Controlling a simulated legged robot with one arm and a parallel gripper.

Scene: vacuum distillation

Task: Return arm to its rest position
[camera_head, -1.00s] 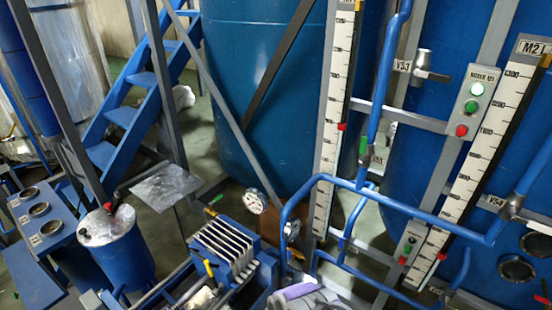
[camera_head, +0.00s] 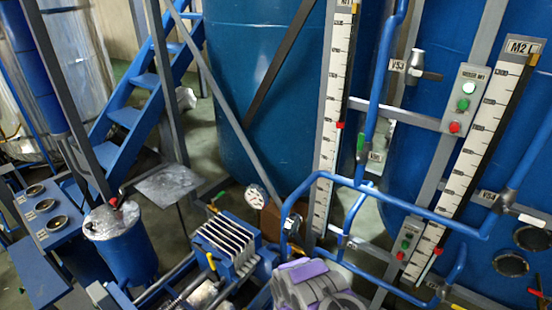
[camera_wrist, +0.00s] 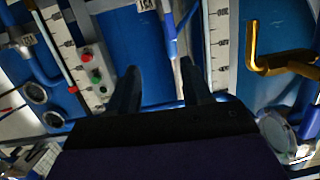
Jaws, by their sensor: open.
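My gripper (camera_wrist: 160,84) shows in the wrist view as two dark fingers standing well apart, with nothing between them. Behind the fingers are a blue surface and pipes, and I cannot tell how far off they are. In the head view, the grey and purple part of my arm (camera_head: 318,287) is at the bottom centre, in front of the pipes. The gripper's fingers cannot be made out there.
Blue pipes (camera_head: 400,203) run close beside my arm. Tall white scales (camera_head: 335,120) and a button box (camera_head: 464,98) stand in front of blue tanks (camera_head: 262,75). A ribbed blue unit (camera_head: 228,245) is left of my arm. A yellow handle (camera_wrist: 254,48) shows in the wrist view.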

